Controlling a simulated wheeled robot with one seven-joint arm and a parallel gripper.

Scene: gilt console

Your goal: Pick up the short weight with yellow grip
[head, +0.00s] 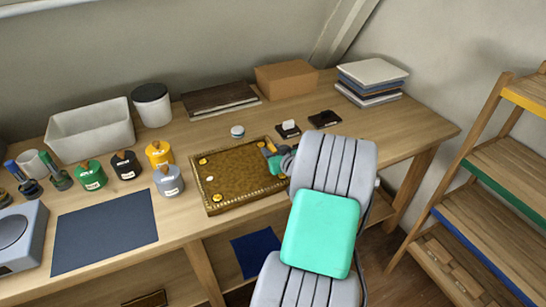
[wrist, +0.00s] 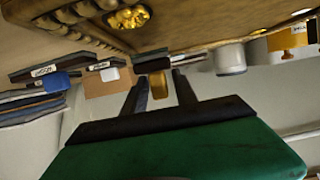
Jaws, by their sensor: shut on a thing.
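My gripper (wrist: 158,88) is shut on the short weight. The weight's yellow grip (wrist: 160,86) shows between the two dark fingers in the wrist view, with a dark part just beyond it. In the head view a small yellow-orange part (head: 270,148) shows beside my gripper, over the right end of the gilt tray (head: 225,204). My arm hides much of that end. I cannot tell whether the weight touches the tray.
Green (head: 91,175), black (head: 124,165), yellow (head: 159,154) and grey (head: 169,180) canisters stand left of the tray. A small round white-topped object (head: 237,132) is behind it. A dark blue mat (head: 105,230) lies at front left. Stacked books (head: 371,76) stand at back right.

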